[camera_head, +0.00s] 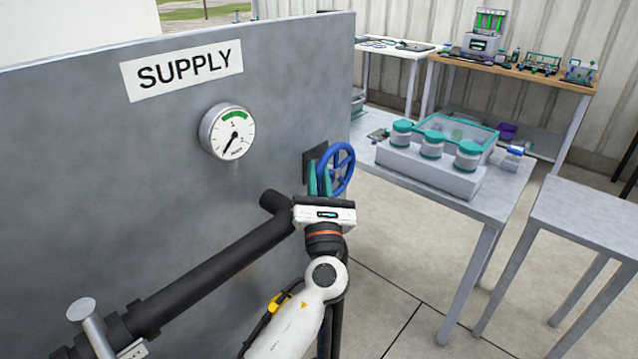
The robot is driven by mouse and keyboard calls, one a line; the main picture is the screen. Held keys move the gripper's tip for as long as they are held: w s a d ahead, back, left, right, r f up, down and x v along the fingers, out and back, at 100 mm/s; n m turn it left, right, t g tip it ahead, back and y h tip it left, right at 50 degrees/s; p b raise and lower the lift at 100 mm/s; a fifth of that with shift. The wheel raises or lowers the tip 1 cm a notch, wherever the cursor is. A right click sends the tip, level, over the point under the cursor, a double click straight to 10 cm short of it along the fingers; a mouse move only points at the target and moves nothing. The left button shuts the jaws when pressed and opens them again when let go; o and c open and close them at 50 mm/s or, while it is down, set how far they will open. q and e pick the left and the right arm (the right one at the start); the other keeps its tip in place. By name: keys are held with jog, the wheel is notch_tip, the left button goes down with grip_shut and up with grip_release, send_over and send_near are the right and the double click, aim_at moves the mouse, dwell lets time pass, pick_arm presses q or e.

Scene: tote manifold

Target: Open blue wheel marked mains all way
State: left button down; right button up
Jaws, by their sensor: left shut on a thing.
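The blue wheel (343,168) stands out from the right end of the grey SUPPLY panel (200,200), in front of a dark plate. My left gripper (321,180) has its teal fingers at the wheel's left side and is shut on its rim. The exact contact is partly hidden by the fingers. No "mains" marking can be read near the wheel. My right gripper is not in view.
A round gauge (227,131) is on the panel; its needle points to the lower left. A black pipe (200,285) runs below, with a grey T-handle (88,318) at lower left. A grey table (490,205) with teal-lidded jars (432,144) stands right of the wheel.

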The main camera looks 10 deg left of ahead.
pick_arm(q)
jog(key=shift+f, duration=0.1)
jog(key=c, duration=1.4)
grip_release()
jog(key=b+v, duration=0.1)
jog(key=v, duration=1.1)
jog(key=shift+b, duration=0.35)
jog(key=shift+c, duration=0.3)
